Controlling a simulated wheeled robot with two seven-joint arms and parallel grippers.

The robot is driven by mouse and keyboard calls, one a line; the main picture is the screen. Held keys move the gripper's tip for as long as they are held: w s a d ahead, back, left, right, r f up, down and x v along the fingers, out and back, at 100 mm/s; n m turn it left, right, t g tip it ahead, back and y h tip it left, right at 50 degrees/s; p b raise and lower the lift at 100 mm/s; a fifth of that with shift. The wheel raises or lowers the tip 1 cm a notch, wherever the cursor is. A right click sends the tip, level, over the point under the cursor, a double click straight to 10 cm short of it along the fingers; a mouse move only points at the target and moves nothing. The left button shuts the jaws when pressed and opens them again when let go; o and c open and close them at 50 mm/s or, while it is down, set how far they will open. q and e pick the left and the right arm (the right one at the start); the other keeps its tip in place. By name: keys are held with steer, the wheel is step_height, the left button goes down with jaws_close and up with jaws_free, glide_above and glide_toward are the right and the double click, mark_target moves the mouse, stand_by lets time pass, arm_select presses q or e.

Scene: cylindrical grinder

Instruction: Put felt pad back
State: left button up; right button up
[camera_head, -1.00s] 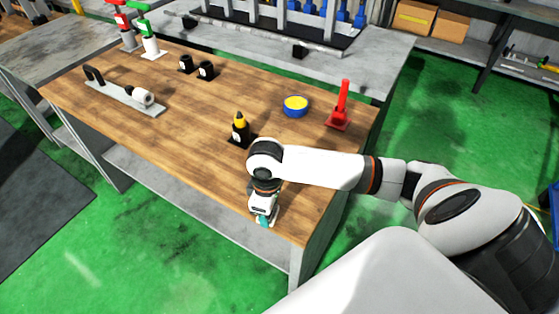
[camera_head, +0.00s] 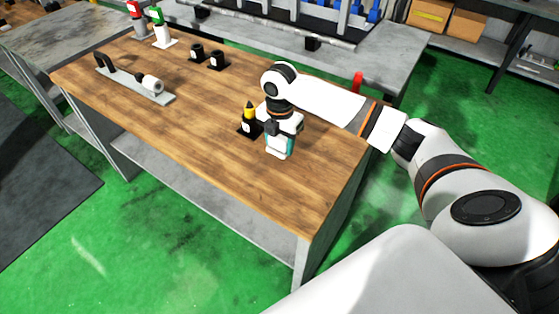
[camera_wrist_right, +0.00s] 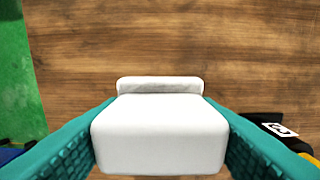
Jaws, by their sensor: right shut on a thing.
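My right gripper (camera_head: 279,147) is over the wooden table's right half, with its teal fingers pointing down. It is shut on a white block with a thin pale plate at its far end, seemingly the felt pad (camera_wrist_right: 160,135). The block shows between the fingers in the wrist view, with bare wood beyond it. I cannot tell from the head view whether the block touches the table. A black holder with a yellow-tipped item (camera_head: 249,117) stands just left of the gripper. My left gripper is not in view.
The wooden table (camera_head: 190,110) has clear room in its middle and front right. A grey plate with a white roller (camera_head: 150,88) lies at left. Two black cups (camera_head: 206,55) stand towards the back. A red post (camera_head: 357,82) shows behind my right arm.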

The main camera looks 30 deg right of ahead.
mark_target(280, 136)
steer(key=shift+f+p, duration=0.4)
steer(key=shift+f, duration=3.05)
steer(key=o, duration=0.9)
steer(key=shift+f, duration=0.1)
step_height(280, 136, up, 12)
steer(key=shift+r+b, duration=0.15)
steer(key=shift+b, duration=0.45)
